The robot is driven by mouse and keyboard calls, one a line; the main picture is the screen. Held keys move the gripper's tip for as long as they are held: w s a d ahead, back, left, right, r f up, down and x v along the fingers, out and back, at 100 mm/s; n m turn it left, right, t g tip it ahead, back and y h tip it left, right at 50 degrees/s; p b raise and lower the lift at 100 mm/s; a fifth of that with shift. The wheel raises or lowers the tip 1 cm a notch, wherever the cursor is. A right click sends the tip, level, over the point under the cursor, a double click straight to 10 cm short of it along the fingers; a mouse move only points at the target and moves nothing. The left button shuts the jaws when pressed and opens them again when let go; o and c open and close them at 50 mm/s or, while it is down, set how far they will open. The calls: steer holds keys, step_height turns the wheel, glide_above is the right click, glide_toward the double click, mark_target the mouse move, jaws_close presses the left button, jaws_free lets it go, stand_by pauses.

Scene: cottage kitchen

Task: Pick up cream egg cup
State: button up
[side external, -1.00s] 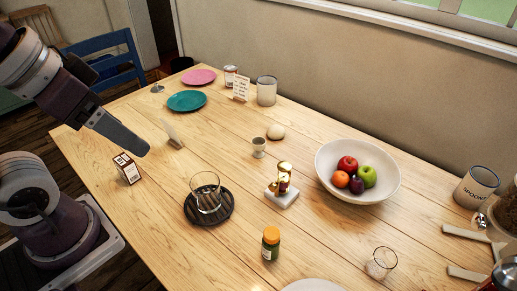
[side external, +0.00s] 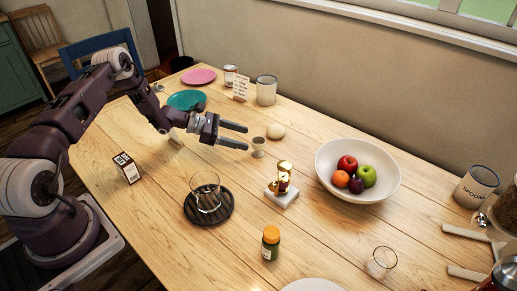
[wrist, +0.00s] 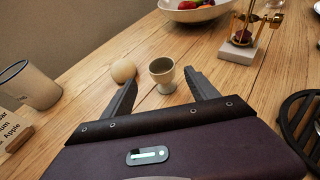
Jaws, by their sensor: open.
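The cream egg cup (side external: 258,146) stands upright on the wooden table, left of a small gold ornament on a white base. In the wrist view the egg cup (wrist: 163,72) is just beyond my fingertips, roughly between their lines and nearer the right finger. My gripper (side external: 247,138) is open and empty, with its fingers pointing at the egg cup from the left. In the wrist view my gripper (wrist: 162,78) shows both fingers spread apart. I cannot tell whether a fingertip touches the cup.
A round cream egg-like object (side external: 276,132) lies close behind the egg cup. The gold ornament (side external: 284,180) stands to the right. A glass (side external: 206,190) on a dark coaster (side external: 222,214) is in front. A white fruit bowl (side external: 334,188) is farther right. A white mug (side external: 267,90) stands behind.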

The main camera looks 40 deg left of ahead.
mark_target(259, 147)
steer(key=x, duration=0.7)
steer(key=shift+s+d+f, duration=0.1)
steer(key=shift+s+f, duration=0.15)
steer(key=c, duration=1.5)
